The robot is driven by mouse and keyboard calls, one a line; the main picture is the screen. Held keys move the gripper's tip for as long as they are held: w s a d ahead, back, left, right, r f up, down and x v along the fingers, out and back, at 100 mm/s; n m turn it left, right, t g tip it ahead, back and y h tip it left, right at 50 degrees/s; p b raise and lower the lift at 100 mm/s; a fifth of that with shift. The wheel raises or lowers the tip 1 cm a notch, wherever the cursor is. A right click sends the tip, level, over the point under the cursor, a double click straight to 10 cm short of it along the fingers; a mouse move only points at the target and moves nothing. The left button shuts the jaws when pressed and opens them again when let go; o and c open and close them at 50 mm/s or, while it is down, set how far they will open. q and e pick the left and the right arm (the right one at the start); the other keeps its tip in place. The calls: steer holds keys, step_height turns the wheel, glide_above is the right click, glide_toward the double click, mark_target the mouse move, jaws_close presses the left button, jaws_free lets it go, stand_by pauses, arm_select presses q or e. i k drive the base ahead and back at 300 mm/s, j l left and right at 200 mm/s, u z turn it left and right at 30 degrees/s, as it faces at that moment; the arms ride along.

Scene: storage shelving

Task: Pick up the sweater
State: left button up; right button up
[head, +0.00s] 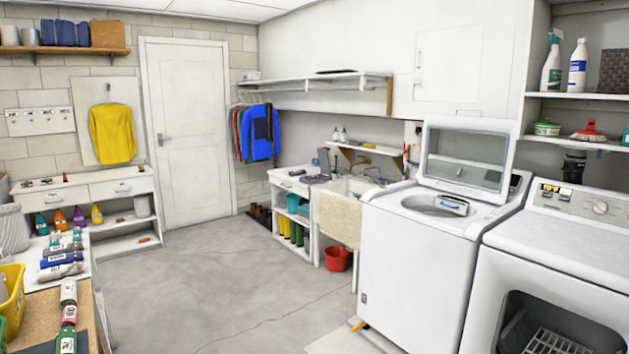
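A yellow sweater (112,134) hangs on a hook against a pale board on the back wall, left of the white door. Several other garments, including a blue one (260,133), hang on hangers under a wall shelf right of the door. I cannot tell whether any of these is also a sweater. Neither of my grippers is in the head view.
A white drawer cabinet (90,191) stands below the yellow sweater. A table with bottles (66,318) is at the near left. A washer (412,275) with its lid up and a dryer (560,262) stand on the right. The grey floor (215,275) between is clear.

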mark_target(313, 177)
steer(key=i+l+z, duration=0.1)
steer(key=i, duration=0.7)
steer(key=i+u, duration=0.25)
steer(key=i, duration=0.4)
steer(key=i+l+u, duration=0.25)
steer(key=i, duration=0.4)
steer(key=i+u, duration=0.4)
steer(key=i, duration=0.9)
steer(key=i+l+z, duration=0.15)
steer(key=i, duration=0.8)
steer(key=i+j+z, duration=0.1)
steer(key=i, duration=0.8)
steer(key=i+j+z, duration=0.15)
steer(key=i, duration=0.8)
steer(key=i+z, duration=0.2)
steer(key=i, duration=0.45)
steer(key=i+j+z, duration=0.25)
steer(key=i, duration=0.4)
steer(key=i+j+z, duration=0.1)
steer(key=i+z, duration=0.25)
steer(key=i+j+z, duration=0.3)
steer(key=i+l, duration=0.05)
steer(key=i, duration=0.05)
